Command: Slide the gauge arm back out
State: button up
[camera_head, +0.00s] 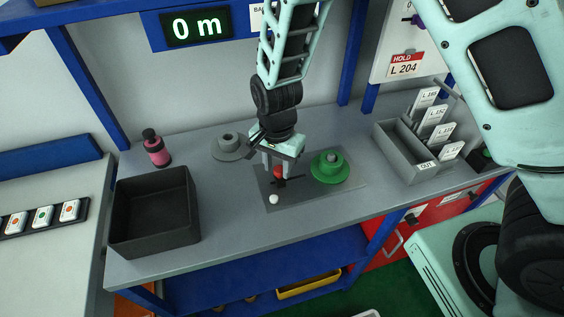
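My gripper (277,168) points down over a dark plate (272,204) on the grey bench. Its two fingers stand apart, with a red part (278,174) between or just behind their tips. I cannot tell whether they touch it. A thin dark bar, which looks like the gauge arm (287,183), lies by the red part, partly hidden by my gripper. A white ball (273,199) sits on the plate in front. A green reel (330,167) with a raised hub stands at the right of the plate, close to my gripper.
A grey flanged part (230,147) stands behind left. A black bin (156,216) and a pink bottle (155,147) are at the left. A grey tray (409,164) with label cards is at the right. The front bench strip is clear.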

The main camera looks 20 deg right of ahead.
aim_at(277, 170)
jog(key=shift+o, duration=0.8)
jog(key=shift+a, duration=0.15)
jog(key=shift+r, duration=0.25)
notch_tip(277, 170, up, 17)
jog(key=b, duration=0.1)
